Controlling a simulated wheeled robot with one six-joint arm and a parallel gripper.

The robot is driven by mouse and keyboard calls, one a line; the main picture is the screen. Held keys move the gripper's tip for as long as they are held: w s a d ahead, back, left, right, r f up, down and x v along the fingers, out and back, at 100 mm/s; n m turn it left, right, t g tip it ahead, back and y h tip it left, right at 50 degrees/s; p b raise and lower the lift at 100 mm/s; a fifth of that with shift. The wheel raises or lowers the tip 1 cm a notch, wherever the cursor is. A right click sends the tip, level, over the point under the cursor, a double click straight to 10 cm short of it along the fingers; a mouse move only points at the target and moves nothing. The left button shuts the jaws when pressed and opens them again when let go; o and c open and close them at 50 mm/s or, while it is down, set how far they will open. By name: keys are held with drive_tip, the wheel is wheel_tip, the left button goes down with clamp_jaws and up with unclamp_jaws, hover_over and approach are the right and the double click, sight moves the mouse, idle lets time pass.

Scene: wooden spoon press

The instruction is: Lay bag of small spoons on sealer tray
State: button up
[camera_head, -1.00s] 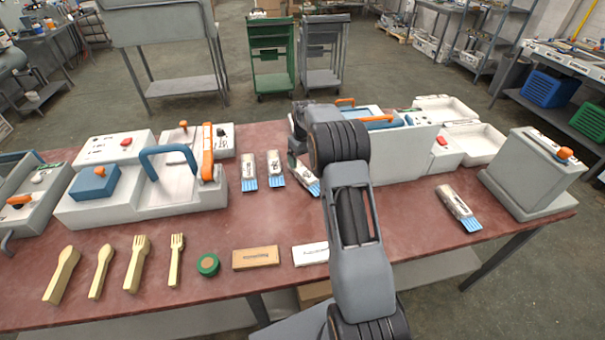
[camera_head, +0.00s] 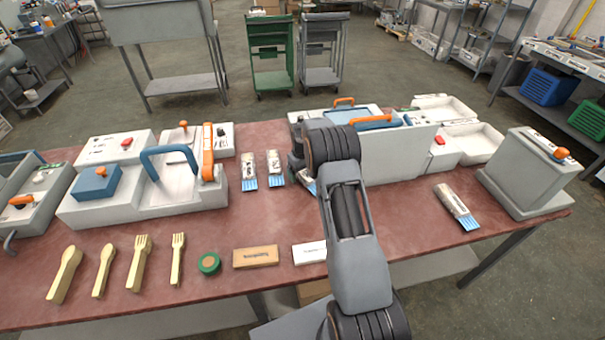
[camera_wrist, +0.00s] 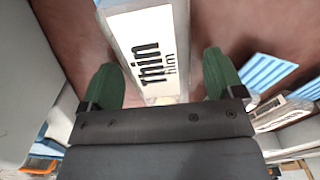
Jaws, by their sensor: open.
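Several bags with pale labels and blue striped ends lie on the table; their print is too small to tell which holds small spoons. Two bags (camera_head: 249,170) (camera_head: 275,168) lie side by side at the middle. Another (camera_head: 309,185) is partly hidden by my arm, and one (camera_head: 456,206) lies at the right. In the wrist view my gripper (camera_wrist: 162,82) is open, its green fingers either side of a white piece (camera_wrist: 150,45) with a label reading "Thin". I cannot tell whether they touch it. Blue striped ends (camera_wrist: 265,75) show right of it. Which surface is the sealer tray is unclear.
A machine (camera_head: 140,190) with a blue handle and orange lever stands at the left. A grey machine (camera_head: 395,155) stands behind my arm, with open white boxes (camera_head: 475,143) beside it. Wooden cutlery (camera_head: 137,262), a green roll (camera_head: 209,263) and small boxes (camera_head: 255,257) line the front.

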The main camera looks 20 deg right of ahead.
drive_tip(key=c, duration=1.1)
drive_tip(key=shift+r, duration=0.1)
